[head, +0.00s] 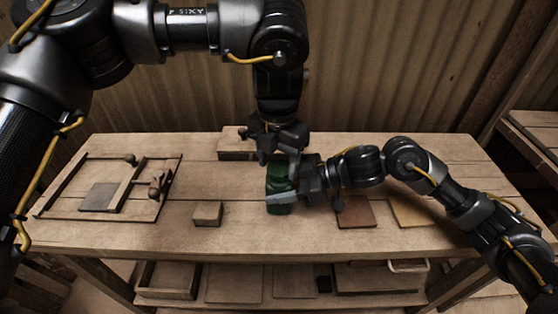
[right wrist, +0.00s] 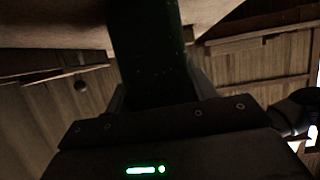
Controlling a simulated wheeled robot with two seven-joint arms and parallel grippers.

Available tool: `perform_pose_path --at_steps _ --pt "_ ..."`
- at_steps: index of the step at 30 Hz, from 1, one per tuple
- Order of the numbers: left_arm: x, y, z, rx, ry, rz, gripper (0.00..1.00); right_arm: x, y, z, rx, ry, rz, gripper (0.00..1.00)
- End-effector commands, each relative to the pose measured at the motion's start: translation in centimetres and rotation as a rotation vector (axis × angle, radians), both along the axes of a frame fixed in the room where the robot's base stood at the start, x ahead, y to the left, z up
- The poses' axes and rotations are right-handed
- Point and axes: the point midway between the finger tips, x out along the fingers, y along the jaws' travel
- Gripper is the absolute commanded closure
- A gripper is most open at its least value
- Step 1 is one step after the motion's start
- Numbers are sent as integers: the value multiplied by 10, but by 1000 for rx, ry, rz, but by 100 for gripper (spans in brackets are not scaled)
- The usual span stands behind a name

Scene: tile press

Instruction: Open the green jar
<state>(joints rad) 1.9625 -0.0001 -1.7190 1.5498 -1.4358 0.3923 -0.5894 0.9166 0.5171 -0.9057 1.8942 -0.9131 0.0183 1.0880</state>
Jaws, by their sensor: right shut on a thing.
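The green jar (head: 278,182) stands upright on the workbench, near its middle. My right gripper (head: 290,190) reaches in from the right and is shut on the jar's body. The jar also shows dark and close in the right wrist view (right wrist: 152,55), between the fingers. My left gripper (head: 279,158) points down from above at the jar's top, its two fingers apart on either side of it. The lid is mostly hidden by these fingers, and I cannot tell whether they touch it.
A wooden block (head: 208,213) lies left of the jar, and a wooden box (head: 236,145) stands behind it. A framed fixture (head: 160,205) is at the left. A red-brown tile (head: 355,213) and a tan tile (head: 412,213) lie at the right. A lower shelf (head: 205,299) holds trays.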

Motion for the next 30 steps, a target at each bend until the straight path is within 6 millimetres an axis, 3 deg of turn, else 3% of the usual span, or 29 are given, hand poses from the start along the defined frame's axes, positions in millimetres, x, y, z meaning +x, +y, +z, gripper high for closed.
perform_pose_path --at_steps 14,24,30 --pt "-4 -7 3 -13 6 -16 34 1 2 1 4 0 -2 100" --pt "-3 -6 43 -12 1 -14 34 0 1 -1 -1 3 0 100" --pt "-2 -5 48 -8 -2 -12 36 0 1 0 0 2 -1 100"
